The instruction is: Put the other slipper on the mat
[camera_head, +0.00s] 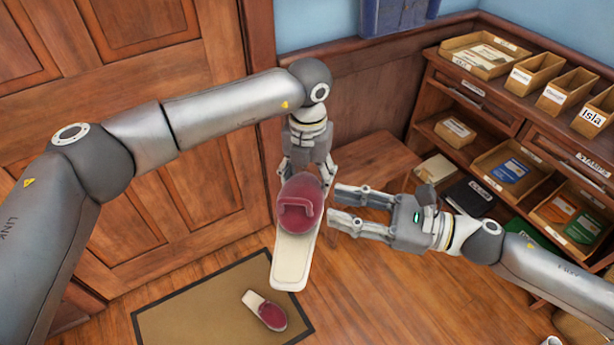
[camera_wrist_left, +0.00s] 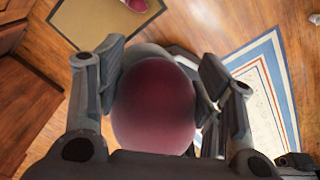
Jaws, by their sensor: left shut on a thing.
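My left gripper (camera_head: 308,166) is shut on a dark red slipper (camera_head: 300,210) with a cream sole, holding it in the air by its toe end, the sole end hanging down. The held slipper (camera_wrist_left: 153,108) fills the middle of the left wrist view between the fingers (camera_wrist_left: 155,85). The other slipper (camera_head: 265,311), also red and cream, lies on the tan mat (camera_head: 195,305) with a dark border, on the floor by the door. My right gripper (camera_head: 350,209) is open and empty, to the right of the held slipper.
A wooden bookcase (camera_head: 425,130) with labelled trays and boxes stands at the right. A wooden bench or stool (camera_head: 375,160) is behind the grippers. A panelled door (camera_head: 130,225) is at the left. A blue-and-white bordered rug (camera_wrist_left: 283,75) shows in the left wrist view. The mat's left part is bare.

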